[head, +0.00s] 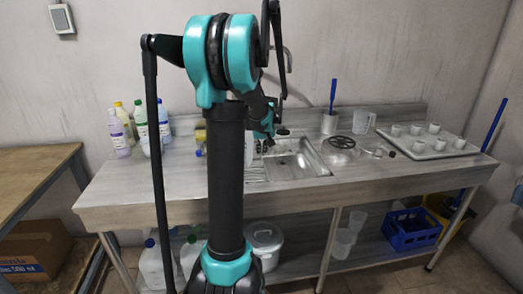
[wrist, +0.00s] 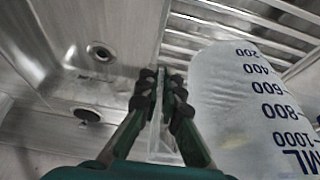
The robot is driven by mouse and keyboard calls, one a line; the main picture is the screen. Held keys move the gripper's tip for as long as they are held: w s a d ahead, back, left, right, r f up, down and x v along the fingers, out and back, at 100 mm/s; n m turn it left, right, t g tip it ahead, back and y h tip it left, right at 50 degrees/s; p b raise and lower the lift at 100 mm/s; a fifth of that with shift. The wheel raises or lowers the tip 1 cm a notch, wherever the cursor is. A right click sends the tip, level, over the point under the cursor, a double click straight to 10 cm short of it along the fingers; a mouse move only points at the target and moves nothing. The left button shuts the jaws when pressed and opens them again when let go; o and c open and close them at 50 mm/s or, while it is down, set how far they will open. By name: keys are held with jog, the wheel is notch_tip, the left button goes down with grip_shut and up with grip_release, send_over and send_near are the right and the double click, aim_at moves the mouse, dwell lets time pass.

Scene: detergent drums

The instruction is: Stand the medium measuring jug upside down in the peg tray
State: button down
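A translucent measuring jug (wrist: 240,95) with dark blue marks from 200 to 1000 ML is close on the right of the wrist view. In the head view a pale part of it (head: 249,148) shows beside my arm. My gripper (wrist: 165,82) has its fingers nearly together on a thin translucent strip left of the jug's body, which looks like its handle. In the head view my gripper (head: 264,135) is above the counter near the sink, partly hidden by my arm. The peg tray (head: 462,150), pale with several white upright pieces, lies at the counter's right end.
The sink (head: 296,165) and ribbed drainer (wrist: 240,15) lie below my gripper. A clear jug (head: 362,122), a black wheel-like ring (head: 342,142) and a blue-handled brush (head: 333,97) stand between sink and tray. Bottles (head: 120,132) stand at the left.

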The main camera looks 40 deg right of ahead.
jog(key=shift+f, duration=0.15)
jog(key=c, duration=1.7)
grip_release()
jog(key=shift+r, duration=0.3)
jog(key=v, duration=1.2)
jog(key=shift+r, duration=0.35)
